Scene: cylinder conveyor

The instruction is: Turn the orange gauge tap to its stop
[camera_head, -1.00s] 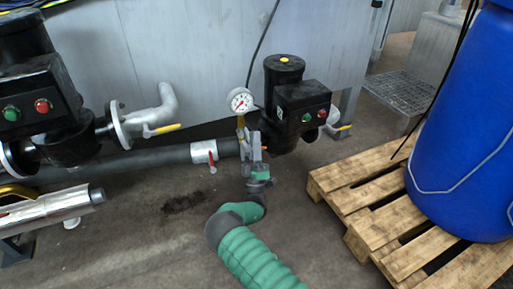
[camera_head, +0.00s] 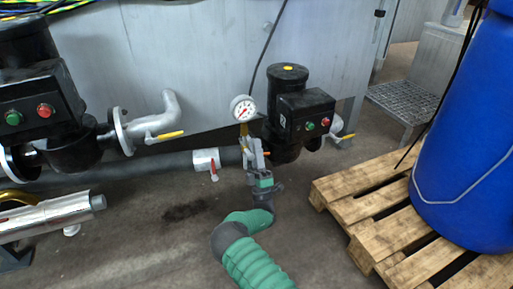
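The round white gauge (camera_head: 243,108) stands above the dark pipe near the middle of the camera_head view, with a yellowish stem below it. A small orange piece (camera_head: 267,153), seemingly the tap's handle, shows just right of my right gripper's fingers. My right gripper (camera_head: 254,152), grey on a green-sleeved arm, reaches up from below and its fingers are at the tap. The fingers cover most of the tap and the pipe there. Whether they grip it or only surround it cannot be told. My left gripper is not in view.
A black pump (camera_head: 291,112) with green and red buttons stands close right of the gauge. A red-handled valve (camera_head: 213,172) is on the pipe to the left. A wooden pallet (camera_head: 345,192) with a blue barrel (camera_head: 465,150) stands at right.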

